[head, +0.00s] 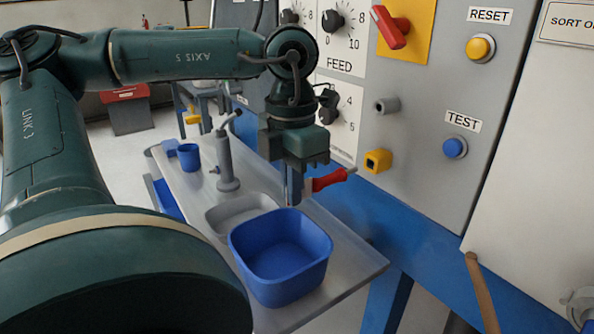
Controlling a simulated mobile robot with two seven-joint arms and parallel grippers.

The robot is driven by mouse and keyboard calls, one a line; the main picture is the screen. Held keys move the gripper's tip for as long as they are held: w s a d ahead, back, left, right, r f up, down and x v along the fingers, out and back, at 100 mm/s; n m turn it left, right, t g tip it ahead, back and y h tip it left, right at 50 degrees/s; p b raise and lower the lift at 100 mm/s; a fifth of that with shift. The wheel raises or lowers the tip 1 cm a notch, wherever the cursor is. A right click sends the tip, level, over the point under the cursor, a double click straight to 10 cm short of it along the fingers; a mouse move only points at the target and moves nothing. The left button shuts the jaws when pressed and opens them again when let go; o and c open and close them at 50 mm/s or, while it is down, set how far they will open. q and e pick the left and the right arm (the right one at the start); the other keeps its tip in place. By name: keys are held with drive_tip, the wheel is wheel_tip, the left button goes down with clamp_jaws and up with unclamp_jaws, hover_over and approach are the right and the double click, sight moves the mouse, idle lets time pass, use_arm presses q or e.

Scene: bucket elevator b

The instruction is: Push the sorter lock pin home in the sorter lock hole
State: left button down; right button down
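My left gripper (293,196) points down over the bench, just behind the blue bin. Its fingers look closed at the near end of a red-handled pin (330,179). The pin sticks out to the right toward the panel, and its short metal end is apart from the yellow square socket (378,161). A grey round collar (387,105) with a dark bore sits higher on the panel. I cannot tell from labels which of these two is the sorter lock hole. My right gripper is not in view.
The blue bin (280,287) and a grey tray (226,216) sit on the bench (352,270). A grey upright post (227,165) and small blue cup (188,157) stand behind. The panel carries a red switch (390,27), yellow button (480,48) and blue button (454,147).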

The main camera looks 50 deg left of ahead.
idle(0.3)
use_arm(q)
drive_tip(key=s+b, duration=0.3)
drive_tip(key=s, duration=0.1)
drive_tip(key=shift+a, duration=0.15)
idle(0.5)
